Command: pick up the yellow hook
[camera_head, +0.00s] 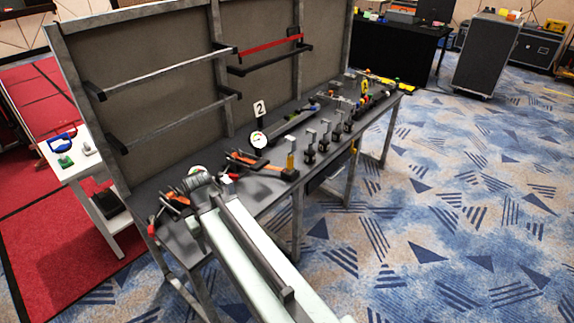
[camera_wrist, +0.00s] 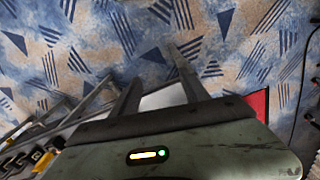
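I cannot clearly make out the yellow hook. Small yellow pieces stand on the workbench (camera_head: 262,190) in the head view: a yellow upright piece (camera_head: 291,161) near the front edge and a yellow piece (camera_head: 364,88) towards the far end. They are too small to identify surely. My gripper (camera_wrist: 155,65) shows in the wrist view with its two fingers apart and nothing visible between them. It points towards the carpet, with the bench edge at lower left. A blurred yellow thing (camera_wrist: 42,163) sits there at the frame's edge. In the head view I cannot make out my gripper.
A grey back panel (camera_head: 180,75) with rails rises behind the bench. Pliers and other tools (camera_head: 175,203) lie at its near end, and several small upright fixtures (camera_head: 323,135) line the front. A white side table (camera_head: 70,158) stands left. Patterned carpet (camera_head: 450,190) on the right is clear.

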